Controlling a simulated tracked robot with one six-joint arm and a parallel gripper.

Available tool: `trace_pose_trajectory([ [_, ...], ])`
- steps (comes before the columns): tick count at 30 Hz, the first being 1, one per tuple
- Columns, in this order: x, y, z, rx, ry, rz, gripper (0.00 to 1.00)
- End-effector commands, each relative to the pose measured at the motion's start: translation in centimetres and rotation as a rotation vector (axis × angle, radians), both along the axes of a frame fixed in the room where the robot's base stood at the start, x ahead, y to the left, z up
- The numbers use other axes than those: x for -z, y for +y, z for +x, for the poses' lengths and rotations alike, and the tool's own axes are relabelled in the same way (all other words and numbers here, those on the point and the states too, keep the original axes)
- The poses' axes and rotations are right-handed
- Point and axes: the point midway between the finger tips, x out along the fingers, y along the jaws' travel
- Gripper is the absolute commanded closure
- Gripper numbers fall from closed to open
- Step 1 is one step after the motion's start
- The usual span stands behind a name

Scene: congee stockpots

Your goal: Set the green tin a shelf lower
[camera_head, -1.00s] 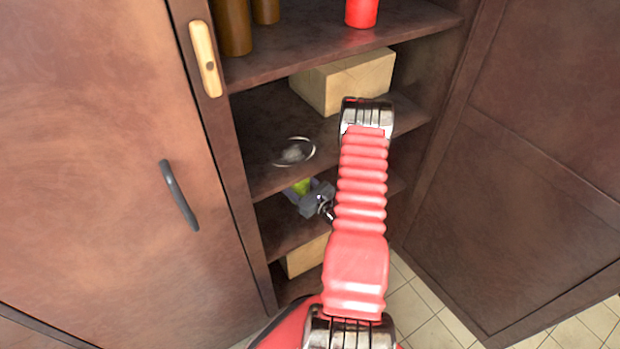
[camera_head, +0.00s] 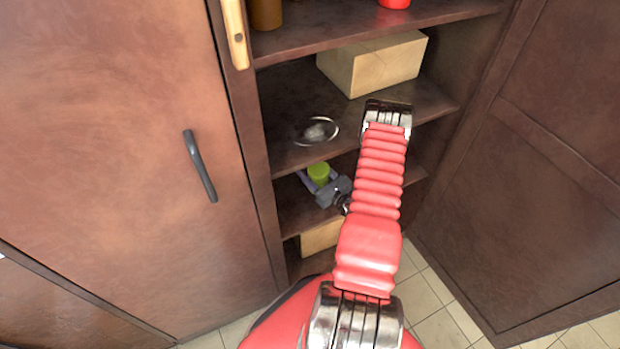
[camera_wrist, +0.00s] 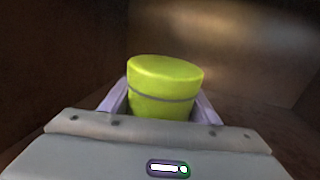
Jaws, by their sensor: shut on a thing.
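The green tin (camera_head: 319,172) is upright between the fingers of my gripper (camera_head: 322,181), in the shelf space below the one with the glass dish. In the wrist view the tin (camera_wrist: 165,85) stands between the two pale fingers of my gripper (camera_wrist: 160,100), which is shut on it. The tin's base is hidden behind the gripper body, so I cannot tell whether it touches the shelf. The lower shelf (camera_head: 297,207) shows beneath and beside the gripper.
A clear round dish (camera_head: 317,131) sits on the shelf above, near its front edge. A cardboard box (camera_head: 372,64) is behind it. Another box (camera_head: 321,237) is on the level below. The open cabinet door (camera_head: 545,150) stands to the right; a closed door (camera_head: 110,150) is left.

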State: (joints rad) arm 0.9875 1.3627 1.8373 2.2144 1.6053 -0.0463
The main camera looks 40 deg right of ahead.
Motion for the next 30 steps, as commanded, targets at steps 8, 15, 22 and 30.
trace_pose_trajectory([
  [8, 0.0, -0.1, 0.0, 0.001, -0.002, -0.001, 0.76],
  [15, 1.3, 0.0, -0.1, 0.001, 0.0, 0.001, 0.76],
  [22, 3.8, -0.1, 0.0, 0.001, -0.001, 0.0, 0.76],
  [30, 4.2, -0.1, 0.0, 0.002, -0.002, -0.001, 0.76],
])
